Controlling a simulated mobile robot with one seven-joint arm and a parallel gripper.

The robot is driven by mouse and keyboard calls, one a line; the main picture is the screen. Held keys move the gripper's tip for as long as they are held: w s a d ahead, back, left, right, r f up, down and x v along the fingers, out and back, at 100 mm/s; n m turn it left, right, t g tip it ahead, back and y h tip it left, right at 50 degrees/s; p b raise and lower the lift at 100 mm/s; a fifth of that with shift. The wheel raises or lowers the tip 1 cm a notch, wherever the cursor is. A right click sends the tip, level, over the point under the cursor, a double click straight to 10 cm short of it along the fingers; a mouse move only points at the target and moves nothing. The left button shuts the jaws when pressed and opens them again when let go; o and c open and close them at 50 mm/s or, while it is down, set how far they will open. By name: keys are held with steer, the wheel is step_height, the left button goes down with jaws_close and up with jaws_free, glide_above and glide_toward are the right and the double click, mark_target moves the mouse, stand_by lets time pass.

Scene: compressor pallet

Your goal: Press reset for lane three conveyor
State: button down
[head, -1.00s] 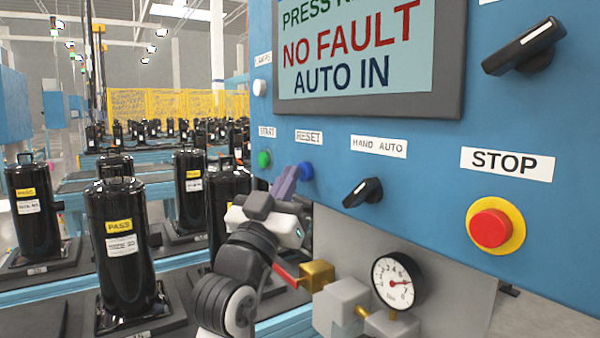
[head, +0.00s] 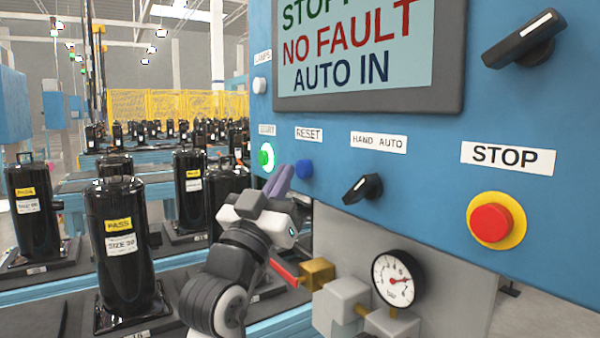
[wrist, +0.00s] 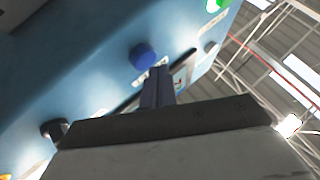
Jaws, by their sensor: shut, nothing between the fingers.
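The blue RESET button (head: 303,169) sits on the blue control panel (head: 420,210) under its RESET label (head: 308,134). It also shows in the wrist view (wrist: 142,56). My gripper (head: 280,180) is shut and empty, its purple-grey fingers pointing up just left of the blue button in the head view. In the wrist view my fingertips (wrist: 158,72) are close beside the button; a small gap seems to separate them. The green START button (head: 266,157) is lit. The screen (head: 355,45) reads "STOPP…", cut off at the top, then "NO FAULT" and "AUTO IN".
A HAND/AUTO knob (head: 362,189) and a red STOP button (head: 491,222) are to the right. A pressure gauge (head: 397,279) and brass fitting (head: 317,273) stand below, near my arm. Black compressors (head: 122,240) fill the conveyors at left.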

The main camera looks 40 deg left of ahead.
steer(key=shift+s, duration=0.15)
steer(key=shift+s+a+b, duration=0.25)
steer(key=shift+s+a, duration=0.1)
steer(key=shift+s, duration=0.4)
steer(key=shift+s+a+b, duration=0.2)
steer(key=shift+s+a, duration=0.1)
steer(key=shift+s, duration=0.5)
steer(key=shift+s+a+b, duration=0.25)
steer(key=shift+s+a, duration=0.1)
steer(key=shift+s, duration=0.4)
